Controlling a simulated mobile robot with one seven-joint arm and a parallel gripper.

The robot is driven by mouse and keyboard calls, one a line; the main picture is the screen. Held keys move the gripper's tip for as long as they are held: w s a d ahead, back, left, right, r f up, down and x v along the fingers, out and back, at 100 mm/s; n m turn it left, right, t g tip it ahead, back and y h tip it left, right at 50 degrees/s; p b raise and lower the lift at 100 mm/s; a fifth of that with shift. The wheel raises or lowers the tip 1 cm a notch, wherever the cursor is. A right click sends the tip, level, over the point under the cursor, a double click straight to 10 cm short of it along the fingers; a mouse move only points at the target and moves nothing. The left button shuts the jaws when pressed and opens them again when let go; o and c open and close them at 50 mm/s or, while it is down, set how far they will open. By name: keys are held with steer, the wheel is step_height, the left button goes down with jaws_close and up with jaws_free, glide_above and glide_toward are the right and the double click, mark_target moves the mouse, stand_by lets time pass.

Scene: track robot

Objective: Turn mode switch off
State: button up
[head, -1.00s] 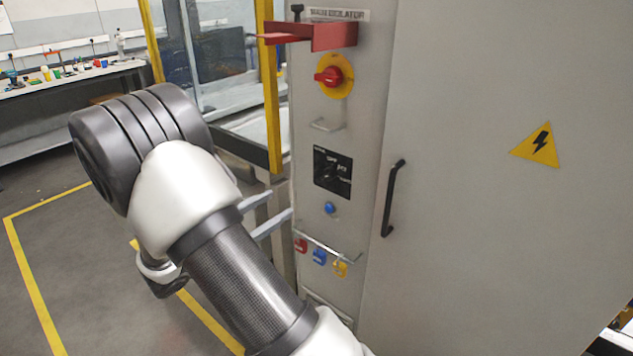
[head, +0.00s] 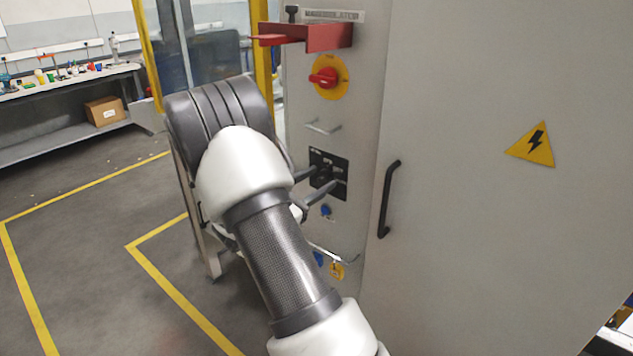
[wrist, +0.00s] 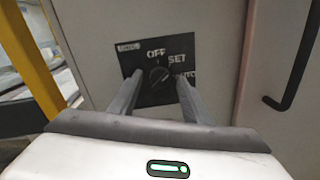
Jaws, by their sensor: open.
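The mode switch is a dark rotary knob (wrist: 159,75) on a black plate (wrist: 150,60) marked OFF, SET and a third, partly covered label. In the wrist view the knob sits between my two fingers, and its pointer setting is hard to read. My gripper (wrist: 160,92) is open, with one finger on each side of the knob. I cannot tell whether the fingers touch the plate. In the head view the black plate (head: 338,163) is on the cabinet's narrow front, and my gripper (head: 322,181) reaches it from the left, partly hiding it.
Above the plate are a red rotary isolator (head: 324,77) on a yellow disc and a red bracket (head: 318,36). A black door handle (head: 389,198) is to the right. A yellow post (wrist: 30,55) stands left.

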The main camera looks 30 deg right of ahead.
steer(key=shift+c, duration=0.4)
steer(key=c, duration=1)
steer(key=shift+o, duration=0.2)
steer(key=shift+r+n+p, duration=0.1)
steer(key=shift+n+p, duration=0.2)
steer(key=shift+p, duration=0.05)
steer(key=n+p, duration=0.4)
steer(key=shift+r+n, duration=0.1)
steer(key=shift+n, duration=0.2)
steer(key=shift+f+n+p, duration=0.15)
steer(key=shift+n+p, duration=0.75)
steer(key=shift+n, duration=0.25)
steer(key=shift+f+n+p, duration=0.1)
steer(key=shift+n+p, duration=0.75)
steer(key=shift+n, duration=0.3)
steer(key=o, duration=1)
